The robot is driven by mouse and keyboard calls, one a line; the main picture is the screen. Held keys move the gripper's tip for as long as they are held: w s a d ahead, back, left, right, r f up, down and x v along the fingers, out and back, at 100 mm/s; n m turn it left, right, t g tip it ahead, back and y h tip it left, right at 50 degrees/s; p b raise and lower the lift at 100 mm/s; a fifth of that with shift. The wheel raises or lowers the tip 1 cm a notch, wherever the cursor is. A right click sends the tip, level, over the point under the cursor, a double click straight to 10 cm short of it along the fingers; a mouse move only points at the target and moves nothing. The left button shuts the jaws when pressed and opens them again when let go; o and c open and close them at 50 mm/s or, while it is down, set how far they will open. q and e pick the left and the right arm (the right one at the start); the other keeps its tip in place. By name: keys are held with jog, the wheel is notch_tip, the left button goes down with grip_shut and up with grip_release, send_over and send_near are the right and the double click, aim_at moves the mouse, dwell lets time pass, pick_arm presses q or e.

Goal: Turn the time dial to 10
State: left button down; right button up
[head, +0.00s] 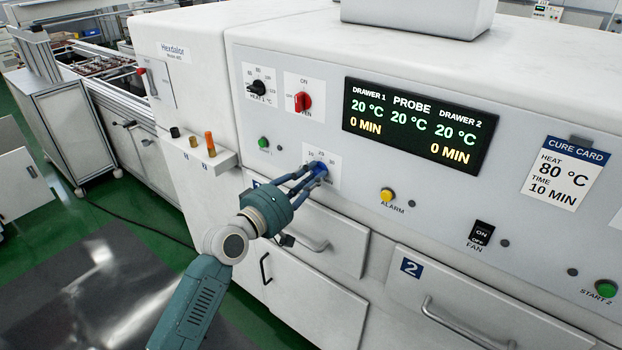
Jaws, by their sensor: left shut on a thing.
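The cure card (560,174) at the right reads heat 80 °C and time 10 min. The display (418,126) reads 20 °C for drawer 1, probe and drawer 2, and 0 min for both drawers. My right gripper is out of view.
Above are the black heat dial (261,87) and the red oven switch (302,101). A green button (263,143), the yellow alarm button (387,195) and the black fan switch (481,234) are also on the panel. Drawer handles (468,325) stick out below.

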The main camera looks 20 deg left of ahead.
pick_arm(q)
jog(key=shift+f+m, duration=0.1)
jog(key=shift+m, duration=1.3)
jog(key=shift+d, duration=0.1)
jog(key=c, duration=1.6)
grip_release()
jog(key=v, duration=1.2)
